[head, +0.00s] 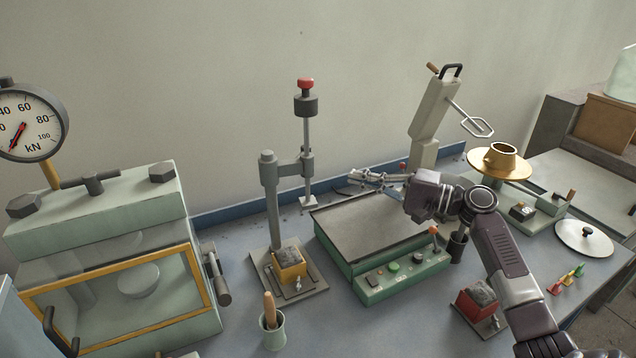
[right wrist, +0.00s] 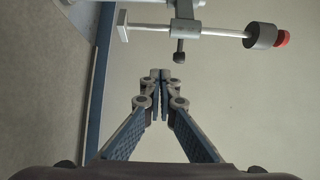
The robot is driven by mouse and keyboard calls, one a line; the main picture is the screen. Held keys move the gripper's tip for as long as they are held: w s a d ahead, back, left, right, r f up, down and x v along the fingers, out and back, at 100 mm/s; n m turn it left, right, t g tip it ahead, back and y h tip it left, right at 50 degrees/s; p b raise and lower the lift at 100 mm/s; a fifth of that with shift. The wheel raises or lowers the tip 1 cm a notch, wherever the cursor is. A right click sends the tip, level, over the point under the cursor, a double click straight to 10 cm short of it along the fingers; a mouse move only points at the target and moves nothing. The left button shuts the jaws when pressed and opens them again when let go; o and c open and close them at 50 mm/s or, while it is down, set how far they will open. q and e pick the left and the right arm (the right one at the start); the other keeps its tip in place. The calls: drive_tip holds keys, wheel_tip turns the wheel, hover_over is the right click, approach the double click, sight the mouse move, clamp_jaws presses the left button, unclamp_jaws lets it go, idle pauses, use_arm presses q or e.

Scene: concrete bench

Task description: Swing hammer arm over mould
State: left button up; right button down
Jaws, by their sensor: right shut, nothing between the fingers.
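The hammer has a thin upright rod with a dark weight (head: 306,104), a red knob (head: 305,83) and a small foot plate (head: 308,202). Its short arm (head: 290,165) joins it to a grey column (head: 271,205). A yellow mould (head: 291,268) filled with grey material sits on the base plate below; the foot plate appears offset to its right. My right gripper (head: 360,177) is shut and empty, right of the hammer rod and apart from it. In the right wrist view its fingertips (right wrist: 160,74) point toward the arm's dark-tipped handle (right wrist: 180,56), with a gap. My left gripper is not in view.
A green vibrating table (head: 365,232) lies under my right arm. A yellow-framed press (head: 110,290) stands left, and a cup with a wooden handle (head: 273,332) stands in front. A red mould (head: 478,302) lies near my right forearm. The wall is close behind.

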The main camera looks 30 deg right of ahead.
sight(294, 159)
drive_tip(key=w+a+p, duration=0.5)
drive_tip(key=a, duration=0.3)
idle(0.7)
drive_tip(key=shift+a, duration=0.1)
